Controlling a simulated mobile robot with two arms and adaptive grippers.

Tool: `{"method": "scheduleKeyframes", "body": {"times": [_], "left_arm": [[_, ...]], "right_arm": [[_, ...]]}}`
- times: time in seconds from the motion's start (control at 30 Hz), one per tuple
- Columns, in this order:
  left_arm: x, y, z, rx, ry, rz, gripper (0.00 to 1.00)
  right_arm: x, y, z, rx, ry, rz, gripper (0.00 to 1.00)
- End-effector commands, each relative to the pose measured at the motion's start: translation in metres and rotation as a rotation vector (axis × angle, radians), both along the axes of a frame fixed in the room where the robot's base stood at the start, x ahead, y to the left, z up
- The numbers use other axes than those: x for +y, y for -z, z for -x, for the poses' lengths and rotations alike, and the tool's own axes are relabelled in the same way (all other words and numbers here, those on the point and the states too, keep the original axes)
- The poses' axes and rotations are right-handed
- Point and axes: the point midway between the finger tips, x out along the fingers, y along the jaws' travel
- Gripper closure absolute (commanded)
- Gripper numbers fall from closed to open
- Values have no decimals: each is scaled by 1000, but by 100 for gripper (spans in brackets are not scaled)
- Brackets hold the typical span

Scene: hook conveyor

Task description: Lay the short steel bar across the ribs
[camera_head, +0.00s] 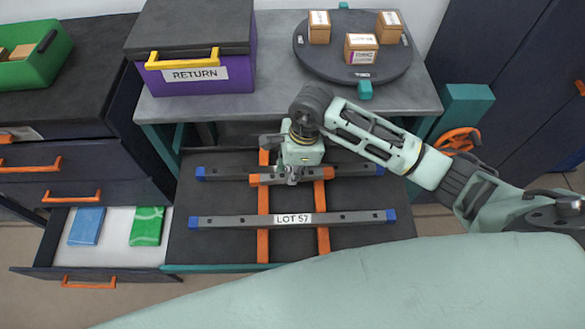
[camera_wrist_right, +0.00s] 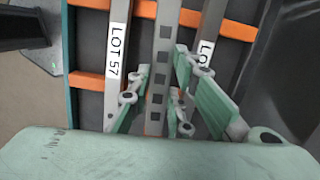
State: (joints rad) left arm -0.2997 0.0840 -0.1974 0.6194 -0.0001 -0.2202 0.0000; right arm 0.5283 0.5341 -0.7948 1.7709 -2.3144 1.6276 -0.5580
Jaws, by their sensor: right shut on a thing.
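The short steel bar (camera_head: 293,179) is grey with orange ends. My right gripper (camera_head: 292,178) is shut on its middle from above. In the wrist view the dark-holed bar (camera_wrist_right: 160,85) runs between the two fingers (camera_wrist_right: 155,105). The bar lies crosswise over the two orange ribs, the left rib (camera_head: 263,235) and the right rib (camera_head: 323,240). I cannot tell whether it touches them or hangs just above. A long blue-ended bar (camera_head: 225,173) lies close behind it. Another, labelled LOT 57 (camera_head: 245,221), lies in front. My left gripper is not in view.
A purple RETURN box (camera_head: 200,85) and a dark turntable (camera_head: 312,62) with small cartons (camera_head: 361,47) stand on the grey top behind. At left, an open drawer (camera_head: 110,253) holds a blue packet (camera_head: 87,226) and a green packet (camera_head: 147,227). The dark tray (camera_head: 215,248) has bare room in front.

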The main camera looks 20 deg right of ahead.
Motion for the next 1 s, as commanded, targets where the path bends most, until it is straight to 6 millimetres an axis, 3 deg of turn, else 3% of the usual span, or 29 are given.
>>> {"method": "scheduleKeyframes", "body": {"times": [0.2, 0.7, 1.0], "left_arm": [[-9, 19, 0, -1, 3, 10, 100], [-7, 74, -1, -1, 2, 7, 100], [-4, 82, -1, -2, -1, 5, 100]], "right_arm": [[1, 26, 1, 0, -3, -1, 100], [0, 99, 0, -3, -6, 1, 100], [0, 108, 0, -2, -5, -1, 100]]}}
